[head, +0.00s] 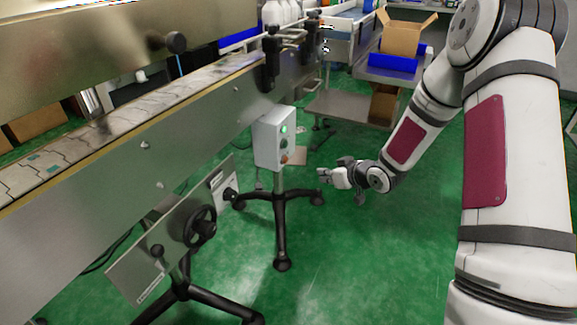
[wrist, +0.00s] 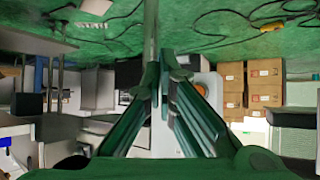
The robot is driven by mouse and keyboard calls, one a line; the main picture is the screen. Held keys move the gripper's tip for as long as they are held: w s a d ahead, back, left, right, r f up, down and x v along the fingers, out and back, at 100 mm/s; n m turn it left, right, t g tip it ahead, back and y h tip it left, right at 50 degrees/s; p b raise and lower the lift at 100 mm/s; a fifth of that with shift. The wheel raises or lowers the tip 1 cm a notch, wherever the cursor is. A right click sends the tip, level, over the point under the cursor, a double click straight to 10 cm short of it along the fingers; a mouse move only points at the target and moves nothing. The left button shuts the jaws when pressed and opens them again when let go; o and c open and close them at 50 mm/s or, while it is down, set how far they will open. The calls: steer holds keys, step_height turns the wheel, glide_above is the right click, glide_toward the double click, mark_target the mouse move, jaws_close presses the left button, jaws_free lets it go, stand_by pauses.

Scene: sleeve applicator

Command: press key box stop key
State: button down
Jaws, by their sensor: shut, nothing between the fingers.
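The key box (head: 274,138) is a light grey box on a post beside the conveyor in the head view. Its right face carries a lit green key (head: 284,129), a dark key below it and a small red-orange key (head: 284,158) at the bottom, likely the stop key. My gripper (head: 324,175) is shut and empty, apart from the box, to its right and a little lower. In the wrist view, which is upside down, my fingers (wrist: 164,62) hide much of a pale box behind them; an orange spot (wrist: 201,88) shows beside the right finger.
The steel conveyor (head: 150,140) runs along the left, with a handwheel (head: 200,226) below it. The box's stand has dark splayed legs (head: 281,225) on the green floor. A cart (head: 350,107) with cartons stands behind. Floor right of the stand is clear.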

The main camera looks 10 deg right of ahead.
steer(key=w+a+b, duration=0.2)
steer(key=w+a, duration=0.3)
steer(key=a, duration=0.2)
stand_by(0.6)
steer(key=shift+w+a, duration=0.15)
stand_by(1.2)
steer(key=shift+w+a, duration=0.2)
steer(key=shift+a, duration=0.1)
steer(key=shift+w+a+b, duration=0.25)
steer(key=shift+a+b, duration=0.05)
steer(key=shift+a, duration=0.05)
stand_by(0.8)
stand_by(0.3)
steer(key=shift+s+d, duration=0.5)
steer(key=shift+d, duration=0.2)
steer(key=shift+s+d+p, duration=0.4)
steer(key=shift+s+d, duration=0.35)
steer(key=shift+d, duration=0.25)
steer(key=shift+s+d+p, duration=0.35)
steer(key=shift+s+d, duration=0.4)
steer(key=shift+d, duration=0.25)
